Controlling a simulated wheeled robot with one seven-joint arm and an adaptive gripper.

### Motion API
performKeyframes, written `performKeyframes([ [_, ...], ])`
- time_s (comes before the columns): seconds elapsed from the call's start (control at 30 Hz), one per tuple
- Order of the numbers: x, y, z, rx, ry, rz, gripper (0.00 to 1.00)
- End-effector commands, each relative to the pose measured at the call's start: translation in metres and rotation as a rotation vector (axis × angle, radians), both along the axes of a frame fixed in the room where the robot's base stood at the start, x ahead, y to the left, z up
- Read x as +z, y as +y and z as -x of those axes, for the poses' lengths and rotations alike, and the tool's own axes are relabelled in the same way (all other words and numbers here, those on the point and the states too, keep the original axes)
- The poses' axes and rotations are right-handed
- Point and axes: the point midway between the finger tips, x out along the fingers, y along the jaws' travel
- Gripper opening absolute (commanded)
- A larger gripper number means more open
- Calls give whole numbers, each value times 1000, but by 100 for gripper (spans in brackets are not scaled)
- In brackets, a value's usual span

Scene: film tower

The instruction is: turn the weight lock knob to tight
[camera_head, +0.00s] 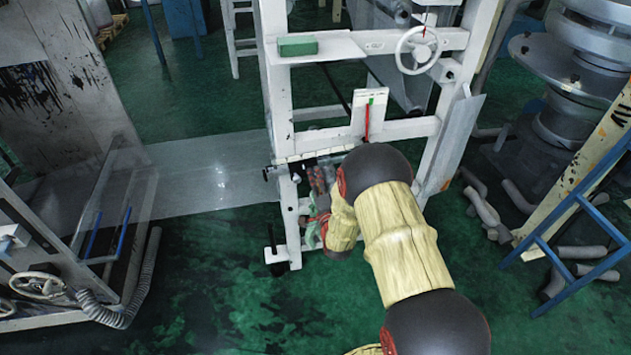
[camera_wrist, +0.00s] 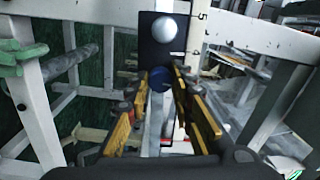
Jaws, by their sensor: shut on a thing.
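A dark blue round knob (camera_wrist: 157,79), which looks like the weight lock knob, sits at the lower end of a black plate (camera_wrist: 158,52) in the wrist view. My gripper (camera_wrist: 163,82) has its yellow-padded fingers on either side of the knob and is shut on it. A silver ball (camera_wrist: 167,28) is on the same plate above the knob. A white scale strip (camera_wrist: 196,32) with marks and a 5 is beside the plate. In the head view my own arm hides the knob and most of my gripper; I cannot tell the knob's turn angle.
A white frame (camera_head: 277,95) surrounds the work area, with a handwheel (camera_head: 418,50) at upper right and a green block (camera_head: 298,46) on its shelf. A white plate with a red pointer (camera_head: 368,122) stands behind my arm. Grey pipes (camera_head: 482,207) lie on the floor at right.

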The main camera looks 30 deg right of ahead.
Motion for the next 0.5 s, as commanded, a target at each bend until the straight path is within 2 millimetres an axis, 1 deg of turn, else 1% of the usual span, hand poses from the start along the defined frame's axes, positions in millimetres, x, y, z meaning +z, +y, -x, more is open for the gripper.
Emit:
performKeyframes([
  [0.2, -1, 0, 0, -1, -56, -194, 0],
  [0.5, -1, 0, 0, 0, -120, -417, 0],
])
